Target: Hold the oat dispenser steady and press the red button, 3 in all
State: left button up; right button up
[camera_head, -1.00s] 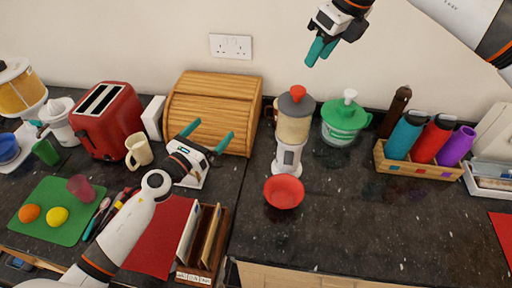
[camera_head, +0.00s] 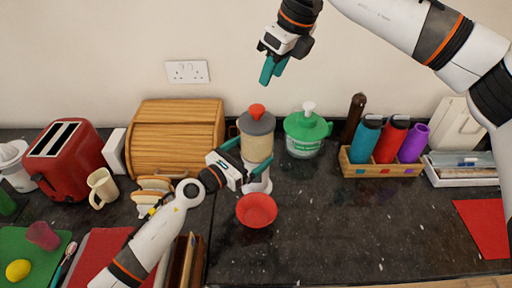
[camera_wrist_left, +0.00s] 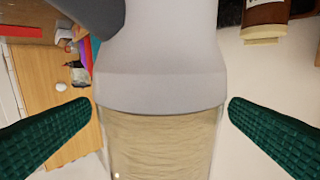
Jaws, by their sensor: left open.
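The oat dispenser (camera_head: 257,147) stands upright on the counter, with a clear body of pale oats, a grey lid and the red button (camera_head: 257,111) on top. A red bowl (camera_head: 256,211) sits in front of its base. My left gripper (camera_head: 247,156) is open, its teal fingers reaching either side of the dispenser's body. In the left wrist view the dispenser (camera_wrist_left: 160,140) lies between the two spread fingers, with a gap on each side. My right gripper (camera_head: 271,70) is in the air above and slightly right of the red button, its fingers close together and empty.
A green-lidded container (camera_head: 305,136) stands right of the dispenser. A wooden bread bin (camera_head: 175,138) is to its left. A wooden rack (camera_head: 382,169) holds bottles further right. The counter front right of the bowl is clear.

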pick_arm(q)
jog(key=shift+x, duration=1.5)
jog(key=c, duration=1.4)
pick_arm(e)
jog(key=shift+c, duration=0.4)
pick_arm(q)
jog(key=shift+o, duration=0.2)
pick_arm(e)
grip_shut()
